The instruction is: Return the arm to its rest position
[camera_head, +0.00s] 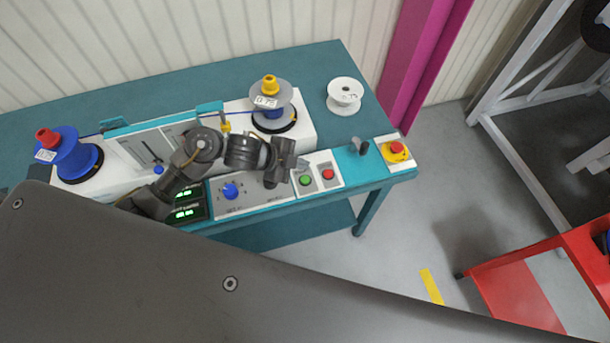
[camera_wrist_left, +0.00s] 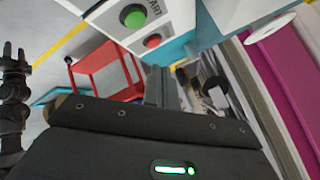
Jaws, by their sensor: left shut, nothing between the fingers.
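My left arm comes in from the left in the head view and reaches over the machine's front panel. My left gripper (camera_head: 299,163) is shut and empty, just above the panel near the green button (camera_head: 305,180) and the red button (camera_head: 328,174). In the left wrist view its shut fingers (camera_wrist_left: 161,88) show past the dark wrist body, with the green button (camera_wrist_left: 132,16) and the red button (camera_wrist_left: 152,41) above them. A dark jointed arm part with two prongs, apparently my right gripper (camera_wrist_left: 14,56), stands at the left edge; its opening is unclear.
The teal bench (camera_head: 330,60) carries a blue reel (camera_head: 70,155), a grey reel (camera_head: 272,100), a white spool (camera_head: 344,95) and a yellow-based emergency stop (camera_head: 396,152). A red cart (camera_head: 515,290) stands at lower right.

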